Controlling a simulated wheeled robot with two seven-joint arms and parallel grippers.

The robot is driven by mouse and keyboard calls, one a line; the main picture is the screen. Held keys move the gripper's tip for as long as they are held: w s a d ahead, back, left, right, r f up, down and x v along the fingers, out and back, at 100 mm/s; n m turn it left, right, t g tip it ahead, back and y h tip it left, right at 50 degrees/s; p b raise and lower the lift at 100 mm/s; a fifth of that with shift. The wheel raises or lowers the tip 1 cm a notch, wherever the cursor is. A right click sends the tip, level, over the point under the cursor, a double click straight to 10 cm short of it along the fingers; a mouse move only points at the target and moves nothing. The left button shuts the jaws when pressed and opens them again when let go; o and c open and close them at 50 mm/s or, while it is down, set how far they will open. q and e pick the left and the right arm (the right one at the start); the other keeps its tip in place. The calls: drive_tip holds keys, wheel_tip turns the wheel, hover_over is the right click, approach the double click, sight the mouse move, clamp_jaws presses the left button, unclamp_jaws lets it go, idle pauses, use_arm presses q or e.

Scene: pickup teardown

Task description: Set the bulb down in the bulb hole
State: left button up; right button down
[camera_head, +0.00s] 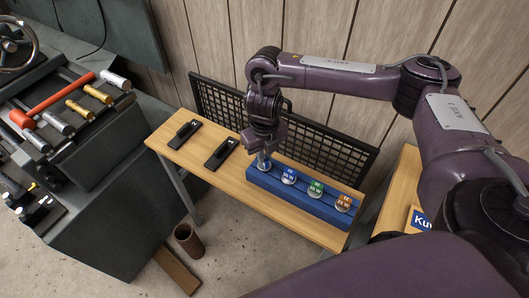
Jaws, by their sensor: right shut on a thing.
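My right gripper (264,151) points down over the left end of a long blue block (314,206) on the wooden bench. It is shut on a bulb (264,164), of which a small clear part shows below the fingers. The bulb is at the leftmost place of the block. I cannot tell how deep it sits, and the hole under it is hidden. Three more bulbs stand in a row in the block: one with a blue label (289,176), one green (315,188), one orange (343,203). My left gripper is not in view.
Two black holders (185,134) and (221,153) lie on the left part of the bench (185,155). A black mesh panel (325,140) stands behind it. A dark unit with several tools, including a red-handled one (62,95), is at the left. A brown cup (188,240) stands on the floor.

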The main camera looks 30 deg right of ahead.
drive_tip(key=c, duration=1.4)
unclamp_jaws()
drive_tip(key=shift+r, duration=0.1)
wheel_tip(320, 180, up, 8)
drive_tip(key=shift+f+p, duration=0.15)
drive_tip(key=shift+p, duration=0.8)
